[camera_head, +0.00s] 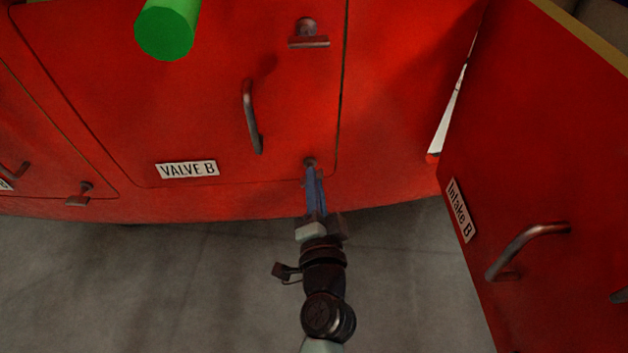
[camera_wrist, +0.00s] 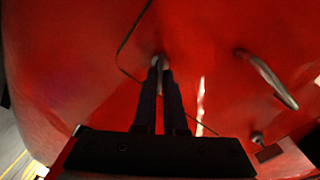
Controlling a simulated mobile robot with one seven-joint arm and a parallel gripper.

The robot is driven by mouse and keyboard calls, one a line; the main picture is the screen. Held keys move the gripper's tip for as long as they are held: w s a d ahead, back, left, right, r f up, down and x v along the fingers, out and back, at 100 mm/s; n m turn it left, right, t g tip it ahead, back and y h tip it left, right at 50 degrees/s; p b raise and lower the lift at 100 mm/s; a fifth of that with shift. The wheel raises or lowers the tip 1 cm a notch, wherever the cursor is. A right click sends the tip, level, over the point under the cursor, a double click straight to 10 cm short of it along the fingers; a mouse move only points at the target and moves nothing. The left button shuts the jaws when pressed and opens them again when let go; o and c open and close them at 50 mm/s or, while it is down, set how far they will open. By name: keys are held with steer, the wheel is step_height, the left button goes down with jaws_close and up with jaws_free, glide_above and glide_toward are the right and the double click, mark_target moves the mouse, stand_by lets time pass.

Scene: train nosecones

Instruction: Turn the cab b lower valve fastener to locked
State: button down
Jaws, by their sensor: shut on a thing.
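The red VALVE B panel (camera_head: 190,100) lies closed against the cab, with its white label (camera_head: 187,169) at the lower left. The lower valve fastener (camera_head: 310,162) is at the panel's lower right corner; only its round base shows clearly. My gripper (camera_head: 312,172) reaches it from below and is shut on it. In the wrist view, the two dark fingers of my gripper (camera_wrist: 161,66) close around the fastener (camera_wrist: 159,61). The fingers hide most of its handle, so I cannot tell its exact angle. The upper valve fastener (camera_head: 309,36) has its bar lying level.
A curved handle (camera_head: 252,117) stands out from the valve panel, left of my gripper. The Intake B door (camera_head: 545,170) is swung open at the right, with its own handle (camera_head: 524,247). A green cylinder (camera_head: 167,28) juts out at the top. Grey floor lies below.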

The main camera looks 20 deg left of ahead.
steer(key=m+p, duration=0.1)
steer(key=m, duration=0.5)
steer(key=shift+f, duration=0.15)
steer(key=shift+m, duration=0.3)
steer(key=c, duration=1)
jaws_free()
steer(key=shift+s+d, duration=0.1)
steer(key=b+v, duration=0.1)
steer(key=v, duration=1.1)
steer(key=shift+s+d+b, duration=0.1)
steer(key=shift+s+b, duration=0.2)
steer(key=shift+b, duration=0.1)
